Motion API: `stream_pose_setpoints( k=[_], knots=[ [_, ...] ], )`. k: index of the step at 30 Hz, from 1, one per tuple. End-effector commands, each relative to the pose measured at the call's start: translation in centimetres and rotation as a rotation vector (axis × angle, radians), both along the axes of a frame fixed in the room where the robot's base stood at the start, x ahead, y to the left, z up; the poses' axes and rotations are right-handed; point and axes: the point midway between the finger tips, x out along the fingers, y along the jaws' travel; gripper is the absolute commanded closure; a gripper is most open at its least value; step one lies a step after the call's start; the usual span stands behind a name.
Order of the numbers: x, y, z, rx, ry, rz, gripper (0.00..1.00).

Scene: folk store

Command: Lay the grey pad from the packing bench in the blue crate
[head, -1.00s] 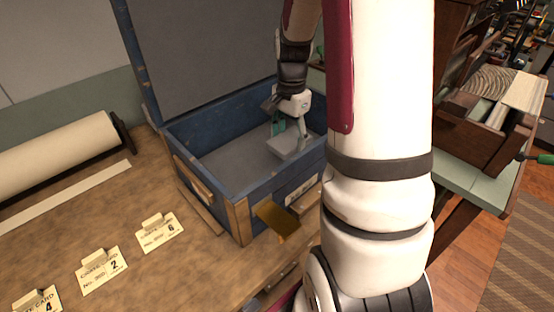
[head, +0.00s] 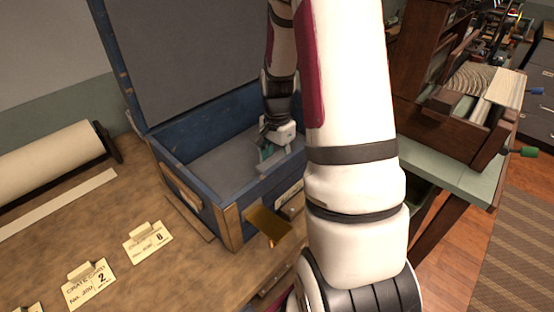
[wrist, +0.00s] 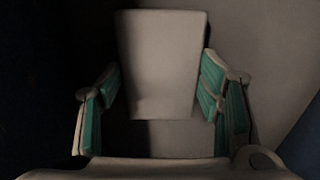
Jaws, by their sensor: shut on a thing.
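The blue crate (head: 190,147) stands on the bench with its lid open against the back. Its inside is grey. My gripper (head: 274,152) is down inside the crate, at the right part. It is shut on the grey pad (head: 284,160), which also shows in the wrist view (wrist: 162,65) between the two green-lined fingers. The pad is low over the crate floor; I cannot tell whether it touches it. My arm hides the crate's right end.
A brass-coloured flap (head: 267,225) sticks out from the crate's front. Paper cards (head: 148,241) and a paper roll (head: 50,160) lie on the bench to the left. A wooden box (head: 465,125) stands on a green-topped table at the right.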

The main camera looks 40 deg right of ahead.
Motion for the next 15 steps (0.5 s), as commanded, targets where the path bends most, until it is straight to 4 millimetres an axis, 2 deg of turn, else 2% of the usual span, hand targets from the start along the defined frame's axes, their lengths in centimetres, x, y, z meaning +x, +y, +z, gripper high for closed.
stream_pose_setpoints(
  k=[1,3,15],
  knots=[
    [0.02,0.02,-0.14,0.0,0.001,0.0,0.36],
    [0.01,0.02,-0.09,0.0,0.0,0.0,0.21],
    [-0.02,0.01,0.32,0.0,0.0,0.0,0.21]
  ],
)
